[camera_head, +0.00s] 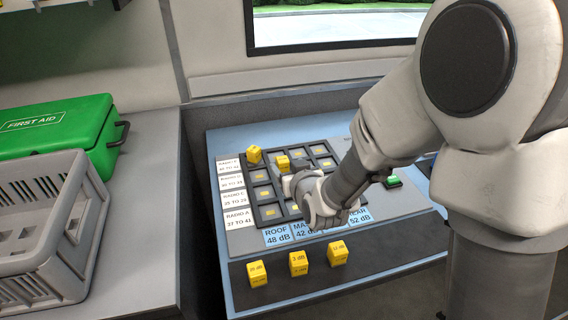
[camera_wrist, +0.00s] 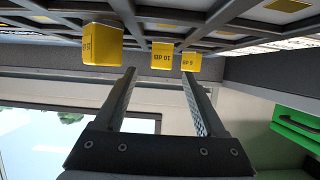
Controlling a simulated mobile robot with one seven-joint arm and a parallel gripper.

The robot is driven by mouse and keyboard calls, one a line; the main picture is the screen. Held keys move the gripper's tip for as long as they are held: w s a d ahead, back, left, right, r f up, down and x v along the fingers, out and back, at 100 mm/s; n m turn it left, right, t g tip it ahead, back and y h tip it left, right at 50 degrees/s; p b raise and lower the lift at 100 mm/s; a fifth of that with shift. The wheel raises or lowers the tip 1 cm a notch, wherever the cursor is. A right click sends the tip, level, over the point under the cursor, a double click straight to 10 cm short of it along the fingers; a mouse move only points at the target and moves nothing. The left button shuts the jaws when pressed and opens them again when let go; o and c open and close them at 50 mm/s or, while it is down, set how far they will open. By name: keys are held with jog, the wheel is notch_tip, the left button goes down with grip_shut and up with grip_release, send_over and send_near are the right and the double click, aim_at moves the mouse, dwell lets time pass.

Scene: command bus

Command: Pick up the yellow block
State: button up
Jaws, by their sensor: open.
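Several yellow blocks are in view, and I cannot tell which one the task means. In the head view, one yellow block (camera_head: 254,155) stands at the back left corner of the grid panel (camera_head: 268,213), and another yellow block (camera_head: 282,163) is just right of it, close to my gripper (camera_head: 291,171). In the wrist view my gripper (camera_wrist: 159,73) is open, with nothing held. A yellow block (camera_wrist: 163,55) shows beyond the gap between its fingertips, a larger block (camera_wrist: 102,45) lies left, and another block (camera_wrist: 190,62) is by the right fingertip. My wrist hides part of the grid.
Three labelled yellow blocks, left (camera_head: 257,274), middle (camera_head: 298,263) and right (camera_head: 338,253), stand on the dark front ledge. A grey crate (camera_head: 40,225) and a green first aid case (camera_head: 58,128) are on the left counter. A green button (camera_head: 392,181) is right of the grid.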

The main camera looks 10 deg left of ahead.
aim_at(283, 161)
jog(key=x, duration=0.4)
jog(key=shift+a, duration=0.1)
jog(key=shift+r, duration=0.1)
grip_shut()
